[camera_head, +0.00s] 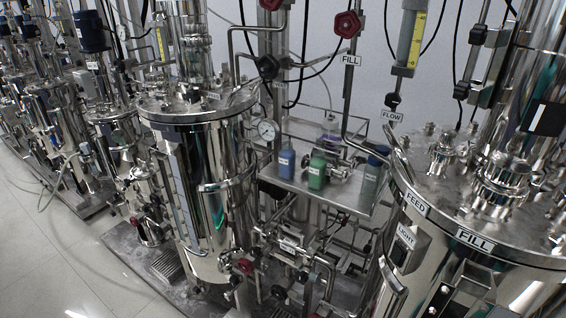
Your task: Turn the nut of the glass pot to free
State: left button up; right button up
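Neither of my grippers shows in the head view. I cannot pick out a glass pot or its nut with certainty. A tall steel vessel (230,196) stands left of centre, with a long narrow sight window (183,195) down its side. A larger steel vessel (455,205) stands at the right, with a flanged lid, several fittings and labels reading FEED, LIGHT and FILL. The fastenings on the lids are too small to tell whether they are tight or loose.
A metal shelf (300,188) between the vessels holds a blue bottle (286,165), a green bottle (316,173) and other bottles. Tiled floor (50,265) is clear at lower left.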

aim_at(199, 42)
jog(key=k+j, duration=0.15)
jog(key=j, duration=0.15)
jog(key=k+j, duration=0.1)
jog(key=j, duration=0.2)
jog(key=k+j, duration=0.15)
jog(key=j, duration=0.15)
jog(key=k+j, duration=0.15)
jog(key=j, duration=0.15)
